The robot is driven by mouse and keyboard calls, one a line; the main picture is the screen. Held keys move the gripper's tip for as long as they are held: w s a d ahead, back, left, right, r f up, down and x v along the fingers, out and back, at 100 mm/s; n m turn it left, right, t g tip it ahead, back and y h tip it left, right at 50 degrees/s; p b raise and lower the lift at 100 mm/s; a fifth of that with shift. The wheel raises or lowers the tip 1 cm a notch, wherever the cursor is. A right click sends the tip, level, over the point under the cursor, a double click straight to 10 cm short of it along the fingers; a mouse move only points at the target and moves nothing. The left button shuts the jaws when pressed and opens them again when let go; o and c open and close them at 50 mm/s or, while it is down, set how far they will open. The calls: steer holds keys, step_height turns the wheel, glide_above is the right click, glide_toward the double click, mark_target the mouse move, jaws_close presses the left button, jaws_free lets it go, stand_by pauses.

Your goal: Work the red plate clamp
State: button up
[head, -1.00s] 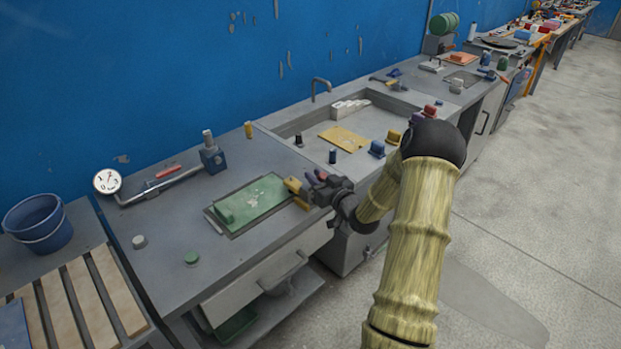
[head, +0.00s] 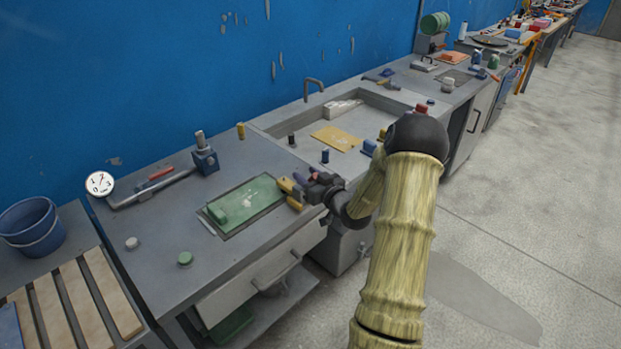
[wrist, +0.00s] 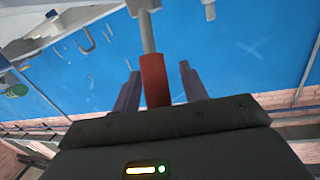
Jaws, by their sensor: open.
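In the wrist view a red handle (wrist: 154,80) on a grey shaft stands between the two fingers of my gripper (wrist: 160,70). The fingers are apart, with a clear gap on the handle's right and a very small one on its left. In the head view my gripper (head: 306,177) is at the right end of a green plate (head: 250,198), beside a yellow clamp piece (head: 290,187). The red clamp is mostly hidden there by my fingers and wrist. The plate lies in a recess in the grey bench top, with a raised green block at its left end.
A blue bucket (head: 33,226) stands far left. A sink (head: 357,112) is behind my arm. Open floor lies to the right.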

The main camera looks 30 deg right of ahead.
steer(key=shift+s, duration=0.15)
steer(key=s+d+b, duration=0.1)
steer(key=s+b, duration=0.1)
steer(key=s, duration=1.5)
steer(key=shift+d+r+b, duration=0.3)
steer(key=shift+d+r, duration=0.1)
steer(key=shift+r, duration=0.05)
